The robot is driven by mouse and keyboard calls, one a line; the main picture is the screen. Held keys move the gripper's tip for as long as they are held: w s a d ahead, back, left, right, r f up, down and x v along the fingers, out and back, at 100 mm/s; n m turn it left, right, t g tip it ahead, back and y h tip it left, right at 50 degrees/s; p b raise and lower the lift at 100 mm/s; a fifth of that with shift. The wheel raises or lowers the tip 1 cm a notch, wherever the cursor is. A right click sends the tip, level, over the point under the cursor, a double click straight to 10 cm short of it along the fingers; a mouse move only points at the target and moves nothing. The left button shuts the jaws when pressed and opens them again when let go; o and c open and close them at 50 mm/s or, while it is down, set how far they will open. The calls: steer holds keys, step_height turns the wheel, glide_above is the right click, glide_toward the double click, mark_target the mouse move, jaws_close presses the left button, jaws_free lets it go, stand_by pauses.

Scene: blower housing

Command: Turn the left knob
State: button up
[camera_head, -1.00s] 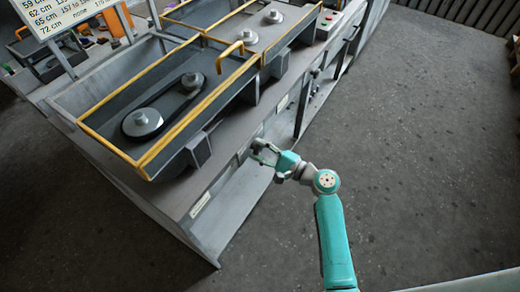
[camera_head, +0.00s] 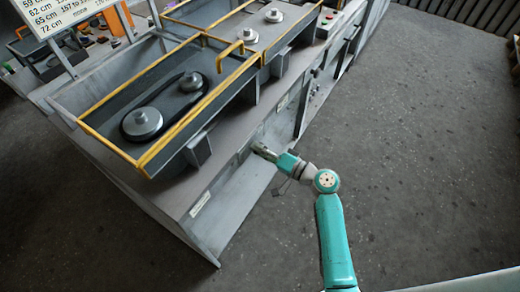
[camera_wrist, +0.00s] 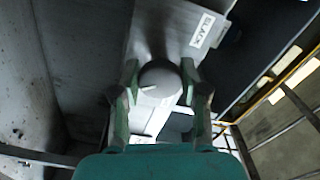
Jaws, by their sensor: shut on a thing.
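A round grey knob (camera_wrist: 160,80) sits between the two fingers in the wrist view, on a light grey panel of the housing. My gripper (camera_wrist: 160,70) is shut on the knob, with one finger on each side. In the head view my gripper (camera_head: 259,147) reaches the side of the long grey machine bench (camera_head: 235,125) and its fingers look edge-on. The knob is hidden there behind the gripper. I cannot tell from the wrist view how far the knob is turned.
A white label (camera_wrist: 203,30) with dark letters is on the panel beside the knob. Yellow rails (camera_head: 175,143) frame a tray with a belt and pulleys (camera_head: 142,122) above. A grey box (camera_head: 198,148) juts out below the rail. Open floor (camera_head: 420,150) lies to the right.

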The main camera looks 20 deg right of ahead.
steer(key=shift+f+n, duration=0.1)
steer(key=shift+n, duration=0.4)
steer(key=o, duration=1.1)
steer(key=shift+o, duration=0.2)
steer(key=shift+s, duration=0.1)
steer(key=v, duration=1.2)
